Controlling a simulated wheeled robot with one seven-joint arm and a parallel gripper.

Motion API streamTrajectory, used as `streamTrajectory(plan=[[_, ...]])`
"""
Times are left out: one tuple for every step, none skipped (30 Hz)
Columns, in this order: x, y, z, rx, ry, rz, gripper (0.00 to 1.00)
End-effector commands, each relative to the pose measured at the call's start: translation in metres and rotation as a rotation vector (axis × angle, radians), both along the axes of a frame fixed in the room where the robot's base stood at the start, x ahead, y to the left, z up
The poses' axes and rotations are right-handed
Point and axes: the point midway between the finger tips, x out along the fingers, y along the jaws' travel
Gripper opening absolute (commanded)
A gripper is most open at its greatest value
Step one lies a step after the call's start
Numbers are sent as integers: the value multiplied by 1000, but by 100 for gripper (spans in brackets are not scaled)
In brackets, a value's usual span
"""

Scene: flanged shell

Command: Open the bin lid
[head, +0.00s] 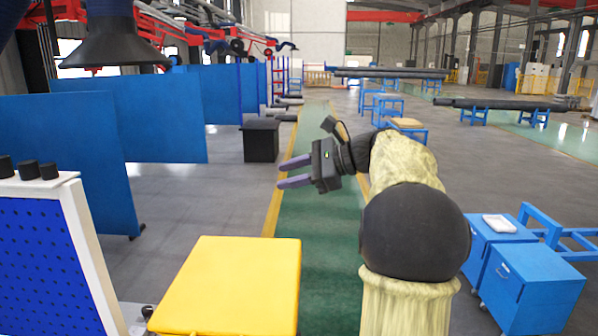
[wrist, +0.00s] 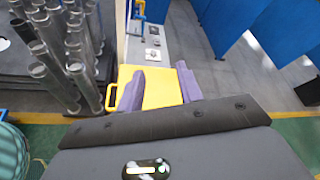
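The bin's yellow lid (head: 230,285) lies flat and looks shut, at the bottom centre of the head view. In the wrist view the yellow lid (wrist: 161,91) shows between and beyond my fingers, with a yellow loop handle (wrist: 111,97) at its left side. Most of the bin's body is hidden. My gripper (head: 281,173) is open and empty, its two purple fingers apart and pointing left in the head view. It is up in the air, clear of the lid. In the wrist view my gripper (wrist: 160,72) has the lid framed between its fingertips.
A blue pegboard with a white frame (head: 85,240) stands left of the bin. Blue cabinets (head: 525,285) stand at the right. A black box (head: 261,140) and blue partitions (head: 130,110) are further back. Metal tubes (wrist: 60,50) stand left in the wrist view. The green walkway (head: 325,220) is clear.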

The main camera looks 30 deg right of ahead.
Motion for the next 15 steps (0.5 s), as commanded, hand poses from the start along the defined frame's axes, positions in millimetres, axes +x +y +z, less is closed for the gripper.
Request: streamTrajectory(plan=[[-2,-3,1,-1,0,-1,36],[-3,-4,2,-1,0,-1,36],[-4,-6,2,-1,0,-1,36],[-5,-7,3,-1,0,-1,36],[-6,-8,4,-1,0,-1,36],[-7,-10,5,-1,-1,-1,36],[-8,-11,5,-1,0,0,36],[-9,-12,6,-1,0,0,36],[-9,-13,6,-1,0,0,36],[-10,-13,7,-1,0,0,36],[-10,-14,7,-1,0,0,36],[-10,-14,7,-1,0,0,36],[-10,-14,7,-1,0,0,36],[-10,-14,7,-1,0,0,36],[-10,-14,7,-1,0,0,36]])
